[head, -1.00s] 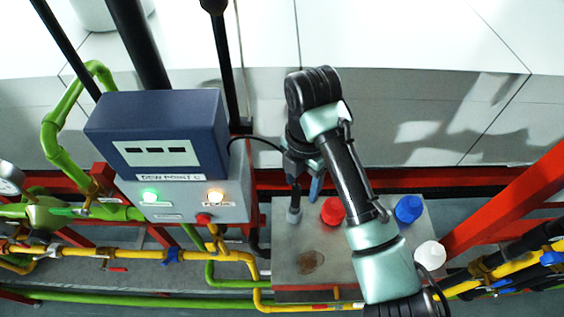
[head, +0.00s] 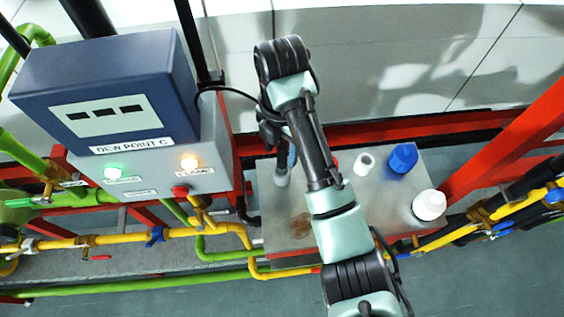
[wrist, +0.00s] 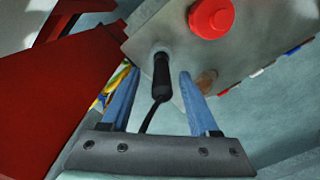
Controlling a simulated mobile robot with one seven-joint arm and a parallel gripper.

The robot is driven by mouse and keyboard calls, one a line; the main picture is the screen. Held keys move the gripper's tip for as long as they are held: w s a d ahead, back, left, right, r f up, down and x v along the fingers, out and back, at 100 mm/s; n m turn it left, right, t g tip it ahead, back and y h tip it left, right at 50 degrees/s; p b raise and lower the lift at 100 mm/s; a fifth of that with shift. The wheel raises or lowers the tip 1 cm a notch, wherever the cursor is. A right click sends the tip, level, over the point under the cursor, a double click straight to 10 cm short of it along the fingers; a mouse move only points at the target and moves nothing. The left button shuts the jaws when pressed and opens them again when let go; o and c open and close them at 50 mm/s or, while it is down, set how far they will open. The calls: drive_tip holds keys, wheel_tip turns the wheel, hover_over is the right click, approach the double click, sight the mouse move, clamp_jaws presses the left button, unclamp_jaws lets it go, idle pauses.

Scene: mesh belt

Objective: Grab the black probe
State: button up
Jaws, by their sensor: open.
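The black probe (wrist: 161,78) shows in the wrist view, its tip end at the grey top of the stand and its thin cable trailing back toward my gripper's palm. My gripper (wrist: 157,73) is open, with one blue finger on each side of the probe. A gap shows between the probe and each finger; I cannot tell the exact depth.
The grey stand (head: 400,205) carries a red cap (wrist: 211,17), a white ring-like piece (head: 364,164), a blue cap (head: 403,158) and a white cap (head: 429,205). A blue instrument box (head: 100,90) stands left, its black cable (head: 235,91) running to my gripper. Red beams and yellow pipes surround the stand.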

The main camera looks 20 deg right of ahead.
sight(282, 161)
wheel_tip(282, 161, down, 4)
drive_tip(key=shift+s+f, duration=0.1)
drive_tip(key=shift+f, duration=0.15)
clamp_jaws()
